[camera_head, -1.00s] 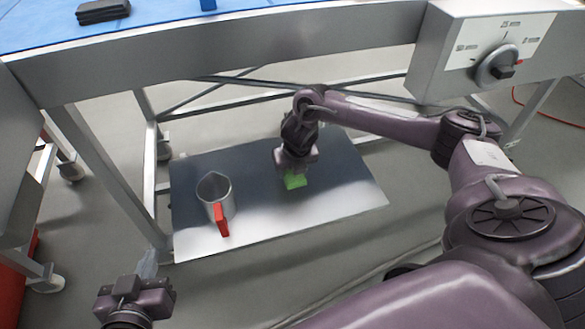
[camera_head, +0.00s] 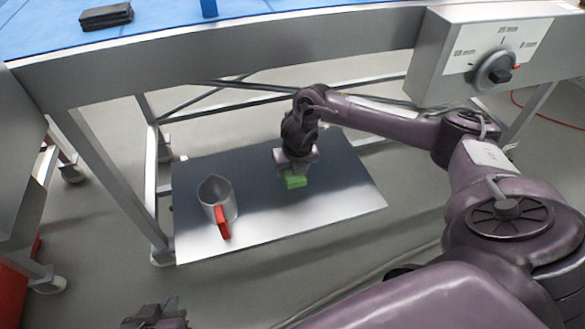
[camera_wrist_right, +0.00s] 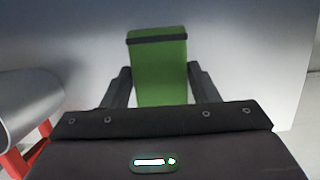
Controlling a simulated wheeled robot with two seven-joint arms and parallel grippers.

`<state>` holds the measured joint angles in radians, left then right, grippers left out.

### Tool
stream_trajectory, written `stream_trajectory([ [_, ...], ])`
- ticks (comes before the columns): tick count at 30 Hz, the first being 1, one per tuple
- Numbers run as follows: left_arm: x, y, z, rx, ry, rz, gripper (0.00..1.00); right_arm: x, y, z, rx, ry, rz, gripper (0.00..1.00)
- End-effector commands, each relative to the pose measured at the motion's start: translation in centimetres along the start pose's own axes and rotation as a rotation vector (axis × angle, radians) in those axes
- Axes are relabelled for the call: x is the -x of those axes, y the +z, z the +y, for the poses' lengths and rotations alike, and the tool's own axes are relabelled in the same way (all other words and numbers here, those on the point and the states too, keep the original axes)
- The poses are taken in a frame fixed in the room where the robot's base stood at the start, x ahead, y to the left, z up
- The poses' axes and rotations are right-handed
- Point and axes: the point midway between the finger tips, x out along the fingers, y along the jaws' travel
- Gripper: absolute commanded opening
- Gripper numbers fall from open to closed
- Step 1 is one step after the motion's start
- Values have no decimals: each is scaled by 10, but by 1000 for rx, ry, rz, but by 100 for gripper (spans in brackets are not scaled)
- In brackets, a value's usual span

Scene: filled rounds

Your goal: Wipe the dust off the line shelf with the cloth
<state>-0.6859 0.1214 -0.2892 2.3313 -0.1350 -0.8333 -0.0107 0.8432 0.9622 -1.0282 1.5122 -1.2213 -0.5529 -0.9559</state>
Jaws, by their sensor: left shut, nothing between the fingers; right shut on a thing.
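The line shelf (camera_head: 330,206) is a flat metal sheet low under the blue-topped table. My right gripper (camera_head: 294,172) is over the middle of the shelf and shut on a green cloth (camera_head: 295,182), which looks like a folded pad at or just above the surface. In the right wrist view the cloth (camera_wrist_right: 158,65) sticks out between the two dark fingers, with a dark band across it. My left gripper (camera_head: 155,318) is at the bottom edge of the head view, partly cut off, shut and empty. I cannot make out any dust on the shelf.
A metal jug (camera_head: 212,192) with a red handle (camera_head: 222,222) stands on the shelf's left part, left of the cloth. Table legs and braces frame the shelf. A control box with a dial (camera_head: 495,70) hangs at the upper right. A dark block (camera_head: 107,17) lies on the blue tabletop (camera_head: 270,8).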

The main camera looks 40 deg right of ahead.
Motion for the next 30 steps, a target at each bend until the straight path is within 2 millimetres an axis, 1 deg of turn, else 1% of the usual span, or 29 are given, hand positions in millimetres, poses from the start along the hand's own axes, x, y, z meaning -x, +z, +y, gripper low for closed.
stream_trajectory([
  [1,2,3,-1,1,-2,-23,0,4,1,0,-1,0,0,33],
  [11,7,31,-4,11,-9,-169,0,13,4,-2,-3,-1,0,33],
  [21,16,58,-6,22,-16,-316,0,22,8,-3,-5,-1,0,33],
  [25,18,64,-7,24,-17,-346,0,23,8,-3,-5,-1,0,33],
  [30,18,66,-7,24,-17,-351,0,23,8,-3,-5,-1,0,33],
])
